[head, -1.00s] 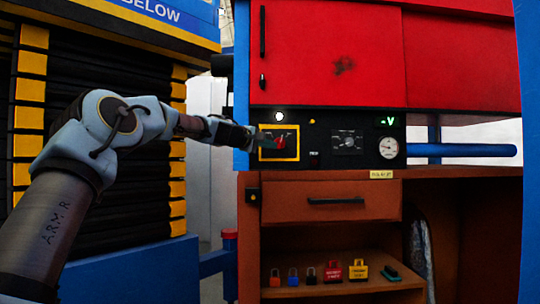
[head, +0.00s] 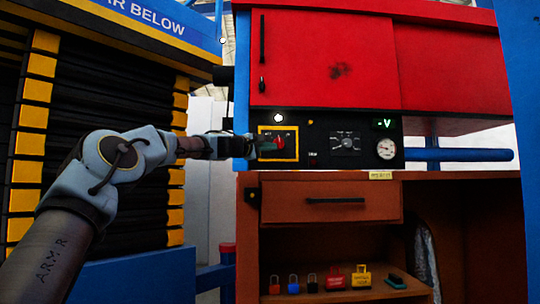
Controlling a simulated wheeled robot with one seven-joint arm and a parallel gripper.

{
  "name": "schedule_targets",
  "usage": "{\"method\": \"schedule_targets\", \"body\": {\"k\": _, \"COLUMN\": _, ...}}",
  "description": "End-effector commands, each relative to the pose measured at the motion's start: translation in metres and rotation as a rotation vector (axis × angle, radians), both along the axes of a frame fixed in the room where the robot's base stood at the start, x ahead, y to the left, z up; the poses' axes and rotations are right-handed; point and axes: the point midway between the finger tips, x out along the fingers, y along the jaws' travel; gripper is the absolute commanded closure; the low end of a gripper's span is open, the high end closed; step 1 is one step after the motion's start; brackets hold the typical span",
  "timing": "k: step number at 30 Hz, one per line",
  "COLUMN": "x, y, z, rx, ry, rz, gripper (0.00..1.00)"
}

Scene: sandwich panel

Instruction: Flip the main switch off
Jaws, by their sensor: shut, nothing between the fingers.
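The main switch (head: 281,142) is a red handle inside a yellow square frame (head: 294,159), at the left end of the black control panel (head: 318,157). My gripper (head: 268,148) comes in from the left with its fingertips in front of the yellow frame, close beside the red handle. It is shut and holds nothing. The fingers cover part of the left of the switch. I cannot tell whether the fingertips touch the handle.
The panel also carries a selector dial (head: 345,143), a round gauge (head: 386,149) and a green "-V" display (head: 384,124). A red cabinet (head: 320,60) is above. Several coloured padlocks (head: 294,284) stand on the shelf below the drawer (head: 330,202).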

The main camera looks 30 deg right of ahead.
Motion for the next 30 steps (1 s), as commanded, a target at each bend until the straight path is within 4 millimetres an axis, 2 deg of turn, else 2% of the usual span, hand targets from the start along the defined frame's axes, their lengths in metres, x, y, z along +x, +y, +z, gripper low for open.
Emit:
{"method": "schedule_targets", "body": {"k": 1, "x": -0.0003, "y": -0.0005, "z": -0.0055, "rx": -0.015, "ry": 0.006, "rz": -0.001, "gripper": 1.00}}
{"method": "schedule_targets", "body": {"k": 9, "x": -0.0008, "y": -0.0024, "z": -0.0105, "rx": -0.103, "ry": 0.049, "rz": -0.001, "gripper": 1.00}}
{"method": "schedule_targets", "body": {"k": 30, "x": -0.0028, "y": -0.0063, "z": -0.0113, "rx": -0.273, "ry": 0.128, "rz": 0.000, "gripper": 1.00}}
